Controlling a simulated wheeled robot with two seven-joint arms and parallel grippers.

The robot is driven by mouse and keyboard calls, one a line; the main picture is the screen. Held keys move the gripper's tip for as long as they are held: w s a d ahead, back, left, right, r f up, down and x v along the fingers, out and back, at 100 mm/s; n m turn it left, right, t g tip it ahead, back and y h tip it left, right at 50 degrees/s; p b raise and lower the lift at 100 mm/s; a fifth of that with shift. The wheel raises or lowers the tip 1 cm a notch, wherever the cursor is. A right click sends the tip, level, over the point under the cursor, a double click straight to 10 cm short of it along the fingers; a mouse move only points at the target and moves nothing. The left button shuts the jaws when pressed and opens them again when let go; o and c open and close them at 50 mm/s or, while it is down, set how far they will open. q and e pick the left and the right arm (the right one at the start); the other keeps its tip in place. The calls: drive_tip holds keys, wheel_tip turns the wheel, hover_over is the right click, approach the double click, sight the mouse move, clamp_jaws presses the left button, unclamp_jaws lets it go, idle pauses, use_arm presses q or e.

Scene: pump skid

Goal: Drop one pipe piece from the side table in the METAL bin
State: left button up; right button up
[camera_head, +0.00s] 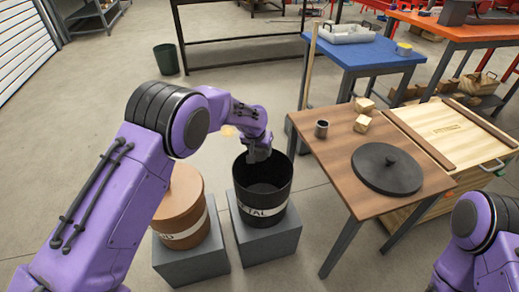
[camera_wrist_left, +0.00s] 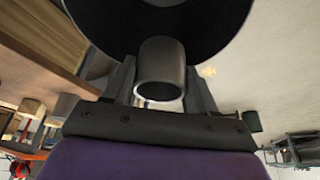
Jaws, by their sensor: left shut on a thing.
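My left gripper (camera_head: 258,154) is over the mouth of the black METAL bin (camera_head: 262,212), near its back rim. In the left wrist view it is shut on a grey pipe piece (camera_wrist_left: 161,65), a short hollow tube between the two fingers. The dark round bin (camera_wrist_left: 215,30) shows beyond the pipe piece there. Another grey pipe piece (camera_head: 321,130) stands upright on the brown side table (camera_head: 335,165). My right arm shows at the lower right, but its gripper is out of view.
A brown bin (camera_head: 186,205) stands left of the black bin, partly behind my left arm. Both bins are on grey blocks. Wooden blocks (camera_head: 361,124) and a black round lid (camera_head: 386,170) lie on the side table. A wooden crate (camera_head: 450,135) adjoins it. Open floor lies behind the bins.

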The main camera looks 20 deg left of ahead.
use_arm(q)
drive_tip(key=shift+f, duration=0.55)
drive_tip(key=shift+r, duration=0.15)
use_arm(e)
drive_tip(key=shift+f, duration=0.55)
use_arm(q)
drive_tip(key=o, duration=1.2)
drive_tip(key=p+v, duration=0.1)
drive_tip(key=v, duration=0.9)
drive_tip(key=shift+s+r, duration=0.2)
drive_tip(key=shift+r, duration=0.05)
use_arm(e)
drive_tip(key=shift+r, duration=0.8)
